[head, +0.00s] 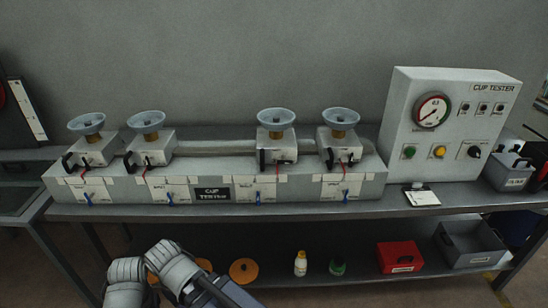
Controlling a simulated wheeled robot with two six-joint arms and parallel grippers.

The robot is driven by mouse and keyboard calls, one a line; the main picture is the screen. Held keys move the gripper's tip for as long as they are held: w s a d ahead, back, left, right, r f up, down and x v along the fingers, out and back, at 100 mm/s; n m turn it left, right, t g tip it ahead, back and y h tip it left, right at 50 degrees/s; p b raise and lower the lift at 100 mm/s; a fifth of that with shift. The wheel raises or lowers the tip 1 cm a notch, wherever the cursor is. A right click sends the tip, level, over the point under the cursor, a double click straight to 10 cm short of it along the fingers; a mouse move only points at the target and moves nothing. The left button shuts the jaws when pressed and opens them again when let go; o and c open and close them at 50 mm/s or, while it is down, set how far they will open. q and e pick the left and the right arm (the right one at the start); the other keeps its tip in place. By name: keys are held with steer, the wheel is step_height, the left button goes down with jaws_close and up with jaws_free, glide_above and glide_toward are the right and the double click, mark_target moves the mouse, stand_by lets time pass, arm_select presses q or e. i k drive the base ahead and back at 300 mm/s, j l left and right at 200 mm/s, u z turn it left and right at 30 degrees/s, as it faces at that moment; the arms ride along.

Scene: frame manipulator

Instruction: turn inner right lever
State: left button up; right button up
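The cup tester bench (370,188) carries four suction-cup stations in a row, two left and two right of the middle. The inner right station has a pale cup (276,116) on a white box (284,144) with a black handle at its left side. Below it, on the bench front, the small blue inner right lever (257,198) points roughly downward. The outer right lever (346,196) is a similar small blue one. Grey arm links of mine show at the bottom left, well below the levers. No fingertips of either gripper are visible.
A control box (452,120) with a gauge and buttons stands at the right, with a white card (421,197) before it. The lower shelf holds a red box (400,257), a grey bin (470,242), bottles and orange discs. Space before the right levers is clear.

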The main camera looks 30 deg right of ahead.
mark_target(283, 162)
steer(key=i+l+z, duration=0.15)
steer(key=z, duration=0.2)
steer(key=i+l+z, duration=0.2)
steer(key=l+z, duration=0.15)
steer(key=i+l+z, duration=0.2)
steer(key=z, duration=0.15)
